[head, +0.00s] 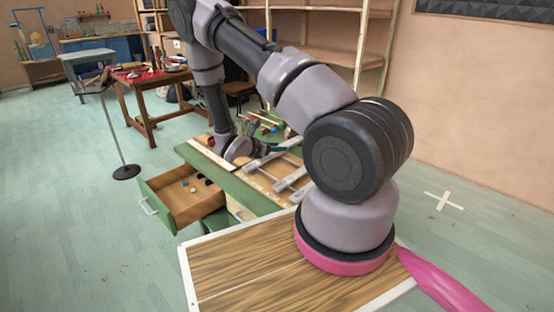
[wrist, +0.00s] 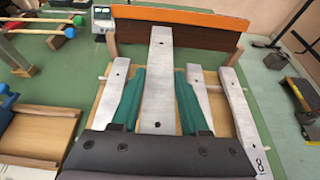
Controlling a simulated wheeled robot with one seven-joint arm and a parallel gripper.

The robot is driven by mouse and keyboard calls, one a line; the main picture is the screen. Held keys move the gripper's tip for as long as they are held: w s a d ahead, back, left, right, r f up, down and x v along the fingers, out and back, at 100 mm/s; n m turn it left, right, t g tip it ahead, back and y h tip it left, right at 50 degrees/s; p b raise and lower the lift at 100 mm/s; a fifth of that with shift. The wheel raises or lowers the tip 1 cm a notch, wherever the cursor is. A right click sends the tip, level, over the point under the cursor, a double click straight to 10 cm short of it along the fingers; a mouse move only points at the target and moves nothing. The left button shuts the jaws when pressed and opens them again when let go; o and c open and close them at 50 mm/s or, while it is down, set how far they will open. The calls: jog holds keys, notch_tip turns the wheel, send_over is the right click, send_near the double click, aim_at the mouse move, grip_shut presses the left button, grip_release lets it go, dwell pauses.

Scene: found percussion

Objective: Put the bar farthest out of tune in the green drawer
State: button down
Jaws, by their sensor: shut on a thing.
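A long silver metal bar (wrist: 158,90) with a hole near its far end runs up the middle of the wrist view. In the head view, bars (head: 289,180) lie on the green bench, and the green drawer (head: 157,208) is open with small items inside. My gripper is hard to make out there.
An orange-topped board (wrist: 180,22) stands behind the bars. Mallets (wrist: 40,25) and a small white device with a dial (wrist: 103,20) lie to the left. A thin stand (head: 112,130) rises left of the drawer; floor around it is clear.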

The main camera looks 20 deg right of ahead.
jog(key=shift+r, duration=0.8)
jog(key=shift+f, duration=0.1)
notch_tip(320, 180, down, 9)
jog(key=shift+f, duration=0.2)
jog(key=shift+f, duration=0.15)
jog(key=shift+c, duration=2.1)
grip_release()
jog(key=shift+d, duration=0.1)
